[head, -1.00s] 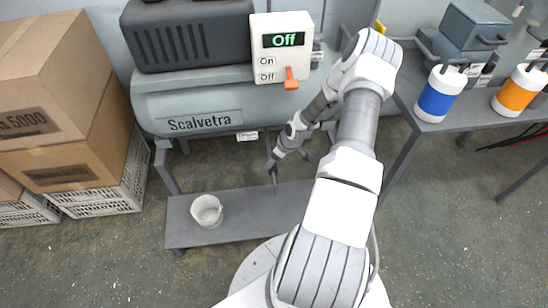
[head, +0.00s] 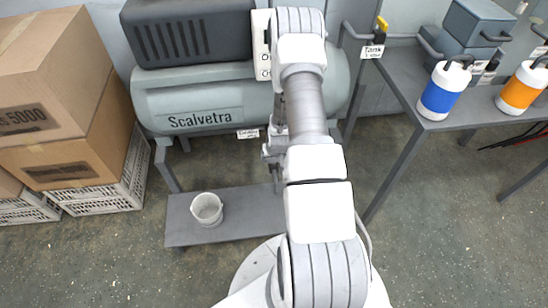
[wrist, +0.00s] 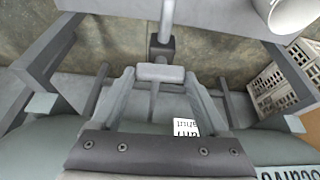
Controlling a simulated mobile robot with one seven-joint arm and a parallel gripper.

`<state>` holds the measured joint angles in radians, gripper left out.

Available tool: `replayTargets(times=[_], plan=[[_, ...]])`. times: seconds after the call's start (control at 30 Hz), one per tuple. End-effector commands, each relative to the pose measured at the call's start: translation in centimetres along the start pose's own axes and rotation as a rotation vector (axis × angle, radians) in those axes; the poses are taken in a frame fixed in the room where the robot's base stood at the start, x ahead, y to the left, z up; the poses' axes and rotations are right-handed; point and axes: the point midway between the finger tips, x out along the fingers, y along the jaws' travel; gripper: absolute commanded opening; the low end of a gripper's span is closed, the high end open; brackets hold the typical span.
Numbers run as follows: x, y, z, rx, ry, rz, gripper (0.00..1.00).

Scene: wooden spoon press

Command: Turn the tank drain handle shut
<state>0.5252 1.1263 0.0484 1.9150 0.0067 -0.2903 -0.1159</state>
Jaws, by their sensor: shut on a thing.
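The tank drain handle (wrist: 160,73) is a light grey crossbar in the wrist view, below a dark valve block (wrist: 162,46) on a grey pipe. It lies left to right between my fingertips. My gripper (wrist: 160,75) is shut on it, one finger at each end. In the head view my gripper (head: 272,151) is under the grey-green tank (head: 200,112), largely behind my arm, and I cannot make out the handle there. A small white label hangs from the tank (head: 247,134); it also shows upside down in the wrist view (wrist: 185,127).
A white bucket (head: 207,209) stands on the low grey shelf (head: 240,228). A white control panel (head: 262,42) is mostly hidden by my arm. A yellow-handled valve (head: 382,24) is at upper right, near a bench (head: 405,85) with bottles. Boxes (head: 50,90) stand at left.

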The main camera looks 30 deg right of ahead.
Motion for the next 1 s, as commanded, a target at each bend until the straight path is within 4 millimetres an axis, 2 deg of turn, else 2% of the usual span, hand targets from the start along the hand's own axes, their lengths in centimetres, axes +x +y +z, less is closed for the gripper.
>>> replayTargets(times=[0.67, 0.7, 0.8, 1.0], plan=[[0.0, 0.05, -0.14, 0.06, 0.003, 0.025, 0.22], [0.0, 0.05, -0.14, 0.06, 0.003, 0.025, 0.81], [0.0, 0.04, -0.11, 0.059, 0.002, 0.025, 0.99], [0.0, -0.01, -0.05, 0.058, 0.001, 0.024, 1.0]])
